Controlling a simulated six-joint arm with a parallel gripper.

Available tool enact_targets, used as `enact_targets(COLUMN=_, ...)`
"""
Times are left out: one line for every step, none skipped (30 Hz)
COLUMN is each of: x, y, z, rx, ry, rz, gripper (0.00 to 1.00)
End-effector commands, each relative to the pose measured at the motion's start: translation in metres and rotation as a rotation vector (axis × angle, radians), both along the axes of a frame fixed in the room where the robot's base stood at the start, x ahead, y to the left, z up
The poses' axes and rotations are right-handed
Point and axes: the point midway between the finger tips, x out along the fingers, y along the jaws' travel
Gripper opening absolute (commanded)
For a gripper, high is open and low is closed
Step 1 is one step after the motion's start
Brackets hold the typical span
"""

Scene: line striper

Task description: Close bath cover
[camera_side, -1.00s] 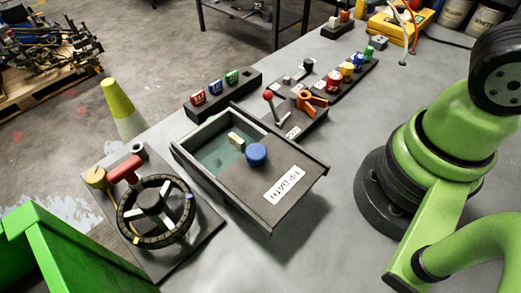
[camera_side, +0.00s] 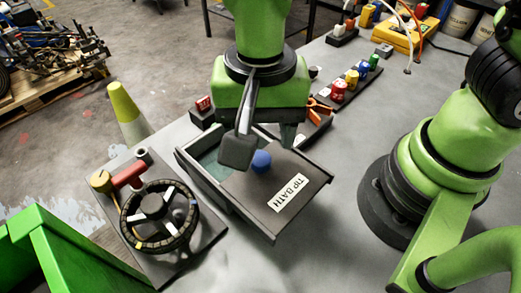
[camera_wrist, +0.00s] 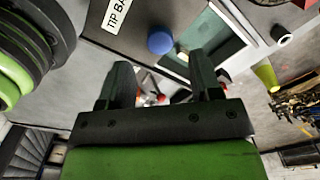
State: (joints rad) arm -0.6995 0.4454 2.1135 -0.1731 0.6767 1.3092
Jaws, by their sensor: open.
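The tip bath (camera_side: 208,181) is a dark box on the grey table. Its dark sliding cover (camera_side: 250,192), labelled "TIP BATH", lies over the right part, leaving the greenish interior partly open at the far left. The cover has a round blue knob (camera_side: 261,161), also seen in the wrist view (camera_wrist: 160,40). My gripper (camera_side: 264,145) is over the bath with its fingers spread, one near the knob's left. In the wrist view my gripper (camera_wrist: 160,68) is open, with the knob beyond the gap between the fingertips. Whether a finger touches the knob I cannot tell.
A wheel (camera_side: 159,216) on a dark plate with a red handle (camera_side: 128,175) stands left of the bath. A row of coloured knobs (camera_side: 351,77) lies behind it. A green bin (camera_side: 50,245) is at the lower left. Bare table lies right of the bath.

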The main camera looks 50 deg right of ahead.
Motion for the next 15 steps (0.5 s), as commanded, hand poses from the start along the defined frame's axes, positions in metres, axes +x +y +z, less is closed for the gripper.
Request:
enact_targets(x=-0.001, y=-0.001, z=-0.011, rx=-0.005, ry=0.006, rz=0.000, gripper=0.59)
enact_targets(x=-0.001, y=-0.001, z=-0.016, rx=-0.005, ry=0.006, rz=0.000, gripper=0.59)
enact_targets(x=-0.001, y=-0.001, z=-0.023, rx=-0.004, ry=0.006, rz=0.000, gripper=0.59)
enact_targets(x=-0.001, y=-0.001, z=-0.027, rx=-0.003, ry=0.004, rz=0.000, gripper=0.59)
enact_targets(x=-0.001, y=-0.001, z=-0.031, rx=-0.003, ry=0.004, rz=0.000, gripper=0.59)
enact_targets(x=0.000, y=0.000, z=-0.036, rx=-0.002, ry=0.004, rz=-0.001, gripper=0.59)
enact_targets(x=0.000, y=0.000, z=-0.039, rx=-0.002, ry=0.004, rz=0.000, gripper=0.59)
enact_targets(x=0.000, y=0.000, z=-0.042, rx=-0.001, ry=0.003, rz=-0.001, gripper=0.59)
enact_targets(x=0.000, y=0.000, z=-0.044, rx=-0.001, ry=0.002, rz=-0.001, gripper=0.59)
enact_targets(x=0.000, y=0.000, z=-0.046, rx=-0.001, ry=0.002, rz=-0.001, gripper=0.59)
enact_targets(x=0.000, y=0.000, z=-0.047, rx=-0.001, ry=0.002, rz=-0.001, gripper=0.59)
enact_targets(x=0.000, y=0.000, z=-0.048, rx=0.001, ry=0.001, rz=0.000, gripper=0.59)
enact_targets(x=0.000, y=0.000, z=-0.049, rx=0.001, ry=0.000, rz=0.000, gripper=0.59)
enact_targets(x=0.000, y=0.000, z=-0.049, rx=0.001, ry=0.000, rz=0.000, gripper=0.59)
enact_targets(x=0.000, y=0.000, z=-0.049, rx=0.001, ry=0.000, rz=0.000, gripper=0.59)
